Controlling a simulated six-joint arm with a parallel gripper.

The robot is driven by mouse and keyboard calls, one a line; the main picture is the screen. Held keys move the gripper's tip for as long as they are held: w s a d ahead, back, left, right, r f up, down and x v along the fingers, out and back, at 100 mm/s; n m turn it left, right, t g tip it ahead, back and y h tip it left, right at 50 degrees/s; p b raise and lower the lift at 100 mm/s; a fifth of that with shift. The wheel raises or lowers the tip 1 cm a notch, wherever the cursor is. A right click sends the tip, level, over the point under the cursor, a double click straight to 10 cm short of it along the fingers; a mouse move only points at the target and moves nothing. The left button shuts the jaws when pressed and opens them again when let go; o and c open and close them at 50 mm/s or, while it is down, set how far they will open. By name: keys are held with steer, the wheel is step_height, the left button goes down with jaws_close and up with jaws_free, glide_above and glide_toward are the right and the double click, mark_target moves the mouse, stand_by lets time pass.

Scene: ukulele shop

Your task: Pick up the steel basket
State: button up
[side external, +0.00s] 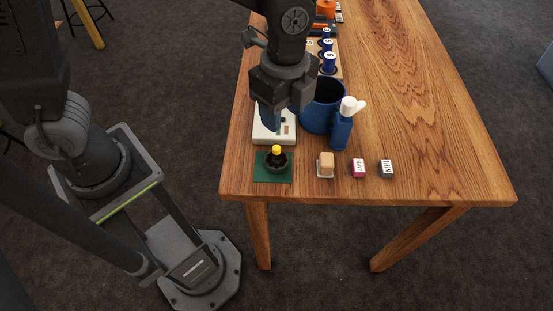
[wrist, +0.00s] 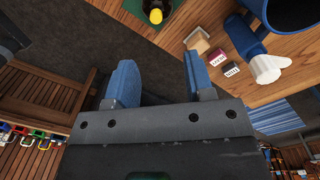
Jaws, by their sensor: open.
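I cannot make out a clearly steel basket in either view. A small dark round container (side external: 277,163) with a yellow-topped piece in it sits on a green mat (side external: 261,174) near the table's front left corner; whether it is the basket, I cannot tell. Its yellow top also shows at the upper edge of the wrist view (wrist: 156,15). My gripper (side external: 276,124) hangs above the table behind this container, over a white device (side external: 262,134). In the wrist view its two blue fingers (wrist: 162,82) are apart with nothing between them.
A blue bucket (side external: 316,112) and a blue bottle with a white top (side external: 341,130) stand close right of my gripper. A tan block (side external: 326,164), a red-pink box (side external: 359,168) and a grey box (side external: 386,168) line the front. The table's right side (side external: 440,130) is clear.

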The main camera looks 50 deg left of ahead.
mark_target(277, 147)
step_height(277, 147, down, 6)
steer(key=shift+s+f, duration=0.15)
steer(key=shift+f, duration=0.1)
steer(key=shift+s+a+f, duration=0.15)
steer(key=shift+a+f, duration=0.05)
steer(key=shift+f, duration=1.15)
steer(key=shift+s+a+f, duration=0.1)
steer(key=shift+a+f, duration=0.05)
steer(key=shift+f, duration=1.15)
jaws_close()
